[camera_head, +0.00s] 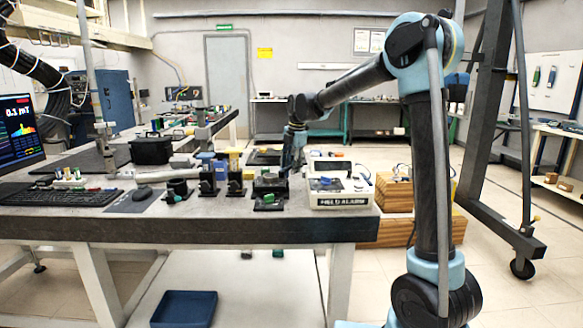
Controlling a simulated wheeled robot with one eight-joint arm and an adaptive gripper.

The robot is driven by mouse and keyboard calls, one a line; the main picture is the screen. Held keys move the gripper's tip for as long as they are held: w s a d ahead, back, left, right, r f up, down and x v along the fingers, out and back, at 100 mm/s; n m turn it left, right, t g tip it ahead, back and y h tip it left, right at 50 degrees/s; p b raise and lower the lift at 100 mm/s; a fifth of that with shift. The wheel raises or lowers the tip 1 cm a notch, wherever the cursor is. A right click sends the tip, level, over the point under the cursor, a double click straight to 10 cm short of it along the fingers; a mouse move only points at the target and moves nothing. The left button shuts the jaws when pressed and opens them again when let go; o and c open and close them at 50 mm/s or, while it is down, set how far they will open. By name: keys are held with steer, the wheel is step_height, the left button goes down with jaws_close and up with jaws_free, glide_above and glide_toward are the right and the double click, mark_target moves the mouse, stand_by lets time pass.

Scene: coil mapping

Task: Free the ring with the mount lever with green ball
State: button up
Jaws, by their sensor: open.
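Black mounts stand in a row along the near side of the grey stone-topped table (150,226). The rightmost mount (262,186) has a small green spot low on its front. The leftmost mount (178,187) also has a green part (170,197) at its lower front. I cannot tell which green part is the lever's ball. The ring is too small to make out. My gripper (284,173) points down at the rightmost mount, beside or just above its right side. It is open; its fingertips are small and partly lost against the dark mount, and I cannot tell whether they touch it.
A white box marked FIELD ALARM (341,199) stands close to the right of my gripper. Two further mounts (208,181) (235,181) stand to the left. A mouse (142,193), keyboard (75,198) and black case (151,151) lie farther left. Wooden crates (398,197) stand beyond the table's right end.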

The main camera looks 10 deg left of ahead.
step_height(320, 180, up, 12)
steer(key=s+d, duration=0.1)
steer(key=d, duration=0.1)
steer(key=shift+f, duration=0.15)
stand_by(0.4)
steer(key=s+d+f+m, duration=0.4)
steer(key=s+d+m, duration=0.35)
steer(key=d, duration=0.55)
steer(key=s+d+f+m, duration=0.3)
steer(key=s+d+m, duration=0.5)
steer(key=d, duration=0.6)
steer(key=s+d+f+m+h, duration=0.1)
steer(key=s+d+f+m, duration=0.5)
steer(key=s+f, duration=0.3)
steer(key=s+d+f+m+t, duration=0.1)
steer(key=s+d+f+m, duration=0.5)
steer(key=s+f, duration=0.4)
steer(key=shift+s+m+h, duration=0.4)
steer(key=shift+s+m, duration=0.3)
steer(key=shift+m, duration=0.05)
steer(key=shift+d+f, duration=0.1)
